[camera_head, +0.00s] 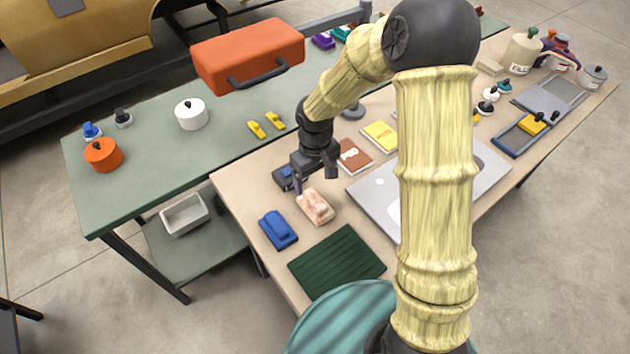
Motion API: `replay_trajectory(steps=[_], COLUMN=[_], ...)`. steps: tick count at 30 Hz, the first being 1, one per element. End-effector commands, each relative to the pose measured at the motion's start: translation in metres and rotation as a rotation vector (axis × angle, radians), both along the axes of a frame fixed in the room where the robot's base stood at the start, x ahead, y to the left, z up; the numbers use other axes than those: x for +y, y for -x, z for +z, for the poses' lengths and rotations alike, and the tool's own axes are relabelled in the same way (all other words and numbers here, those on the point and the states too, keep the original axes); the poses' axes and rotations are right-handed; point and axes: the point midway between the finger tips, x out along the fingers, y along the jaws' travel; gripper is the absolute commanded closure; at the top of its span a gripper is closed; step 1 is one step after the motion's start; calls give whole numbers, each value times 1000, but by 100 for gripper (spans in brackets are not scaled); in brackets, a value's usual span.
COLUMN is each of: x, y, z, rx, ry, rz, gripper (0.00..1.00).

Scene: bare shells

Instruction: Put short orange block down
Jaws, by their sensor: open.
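A short, pale orange mottled block (316,207) lies on the beige table (240,192), just below and in front of my gripper. My gripper (314,179) points down over the table with its two fingers spread apart. Nothing shows between the fingers. The block looks clear of the fingertips, though I cannot tell the exact gap from this angle. My arm hides part of the table to the right.
A blue block (278,230) lies left of the orange block, and a dark green ribbed mat (337,262) in front. A dark blue item (284,177) sits close behind my gripper's left finger. Brown (354,156) and yellow (380,136) booklets and a grey board (370,189) lie right.

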Motion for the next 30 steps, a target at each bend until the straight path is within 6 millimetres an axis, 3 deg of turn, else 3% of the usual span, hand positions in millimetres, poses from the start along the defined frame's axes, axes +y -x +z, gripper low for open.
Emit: replay_trajectory(steps=[20,26,30], x=[-6,-43,-79], y=[2,25,53], z=[5,34,60], rx=[-9,-53,-106], ry=[2,10,2], rz=[-16,-134,-272], gripper=[21,21,21])
